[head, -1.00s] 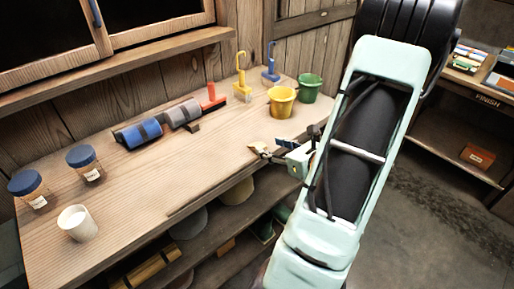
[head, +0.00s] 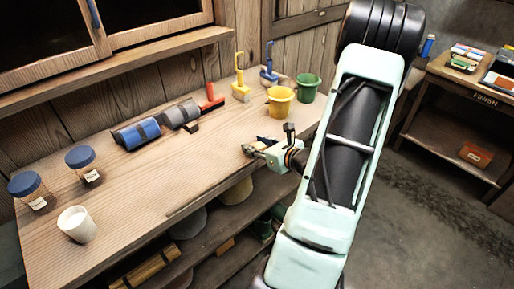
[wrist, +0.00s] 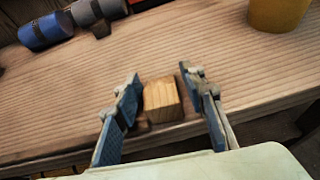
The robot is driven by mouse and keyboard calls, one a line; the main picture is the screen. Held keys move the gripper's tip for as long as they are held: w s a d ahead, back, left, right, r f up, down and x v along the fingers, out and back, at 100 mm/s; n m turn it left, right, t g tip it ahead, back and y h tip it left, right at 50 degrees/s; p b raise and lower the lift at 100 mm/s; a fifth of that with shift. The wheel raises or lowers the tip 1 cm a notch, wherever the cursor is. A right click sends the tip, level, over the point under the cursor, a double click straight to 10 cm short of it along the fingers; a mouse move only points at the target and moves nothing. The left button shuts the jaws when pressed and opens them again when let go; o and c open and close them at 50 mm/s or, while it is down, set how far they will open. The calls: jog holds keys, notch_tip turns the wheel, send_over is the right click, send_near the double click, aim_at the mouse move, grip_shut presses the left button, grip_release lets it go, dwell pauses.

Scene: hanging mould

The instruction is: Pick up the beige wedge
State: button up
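The beige wedge (wrist: 162,100) is a small wooden block on the bench top, near its front edge, in the wrist view. My gripper (wrist: 160,74) is open, with one blue-padded finger on each side of the wedge. A gap shows on both sides, so the fingers appear apart from it. In the head view my gripper (head: 257,147) is low over the front edge of the bench, and I cannot make out the wedge there.
The wooden bench (head: 140,190) is clear in its middle. A yellow bucket (head: 280,101) and a green bucket (head: 308,87) stand behind my gripper. Blue and grey rolls (head: 137,133) lie further left. A white cup (head: 77,224) and two blue-lidded jars (head: 84,163) stand at the left.

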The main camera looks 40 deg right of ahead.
jog(key=c, duration=0.7)
jog(key=shift+r, duration=0.15)
jog(key=shift+r, duration=0.6)
jog(key=s+r, duration=0.3)
jog(key=s, duration=0.1)
jog(key=s+r, duration=0.4)
jog(key=s, duration=0.1)
jog(key=s+r+p, duration=0.1)
jog(key=s+r, duration=0.3)
jog(key=s, duration=0.1)
jog(key=shift+d+r, duration=0.2)
jog(key=shift+r, duration=0.05)
